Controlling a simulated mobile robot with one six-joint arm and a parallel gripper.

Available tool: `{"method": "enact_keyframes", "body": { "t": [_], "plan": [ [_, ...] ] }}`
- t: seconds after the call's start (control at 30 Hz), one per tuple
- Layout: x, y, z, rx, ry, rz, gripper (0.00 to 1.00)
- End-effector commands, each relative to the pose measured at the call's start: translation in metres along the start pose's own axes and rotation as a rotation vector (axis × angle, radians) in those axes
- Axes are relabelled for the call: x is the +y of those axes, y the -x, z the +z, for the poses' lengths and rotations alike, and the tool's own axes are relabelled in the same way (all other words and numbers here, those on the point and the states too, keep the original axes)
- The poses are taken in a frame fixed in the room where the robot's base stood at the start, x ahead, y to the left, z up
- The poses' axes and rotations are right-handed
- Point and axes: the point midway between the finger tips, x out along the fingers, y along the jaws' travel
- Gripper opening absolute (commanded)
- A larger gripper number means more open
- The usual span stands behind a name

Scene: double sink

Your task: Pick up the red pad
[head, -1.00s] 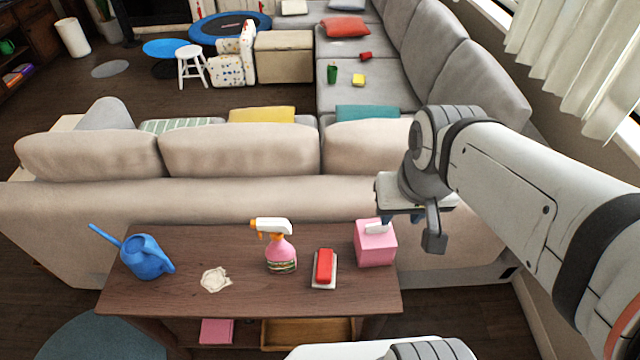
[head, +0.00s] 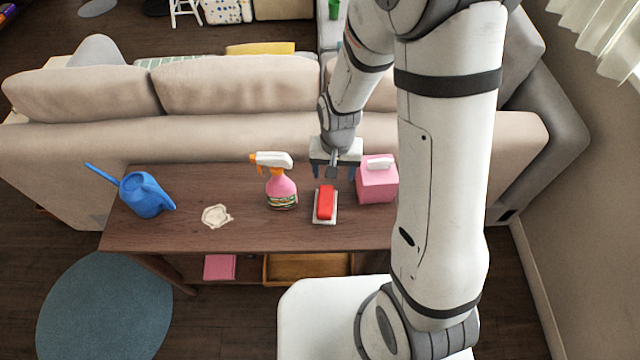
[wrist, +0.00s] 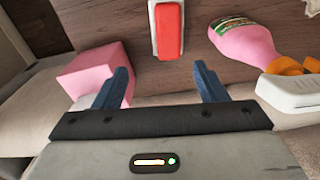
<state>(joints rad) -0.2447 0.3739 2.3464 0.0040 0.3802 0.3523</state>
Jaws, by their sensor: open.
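The red pad (head: 325,203) lies on a small white tray (head: 318,220) on the brown wooden table, between the spray bottle and the pink box. It also shows at the top middle of the wrist view (wrist: 169,30). My gripper (head: 333,172) is open and empty, above the back part of the table and just behind the pad in the head view. In the wrist view its two blue fingers (wrist: 163,85) are spread apart, with the pad beyond them and roughly in line with the gap. The gripper is not touching the pad.
The pink and white spray bottle (head: 281,188) stands left of the pad, and the pink tissue box (head: 377,183) right of it. A crumpled cream cloth (head: 216,215) and blue watering can (head: 145,194) are farther left. The beige sofa (head: 235,88) backs the table.

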Motion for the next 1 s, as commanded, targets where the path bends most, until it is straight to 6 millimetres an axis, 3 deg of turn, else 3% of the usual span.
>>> {"method": "enact_keyframes", "body": {
  "t": [0.03, 0.2, 0.73, 1.0],
  "plan": [
    [-0.005, -0.020, 0.003, -0.017, -0.001, 0.006, 0.65],
    [-0.016, -0.055, 0.007, -0.035, -0.018, 0.014, 0.65],
    [-0.017, -0.101, 0.007, -0.040, -0.025, 0.017, 0.65],
    [-0.015, -0.134, 0.004, -0.040, -0.025, 0.017, 0.65]
  ]
}}
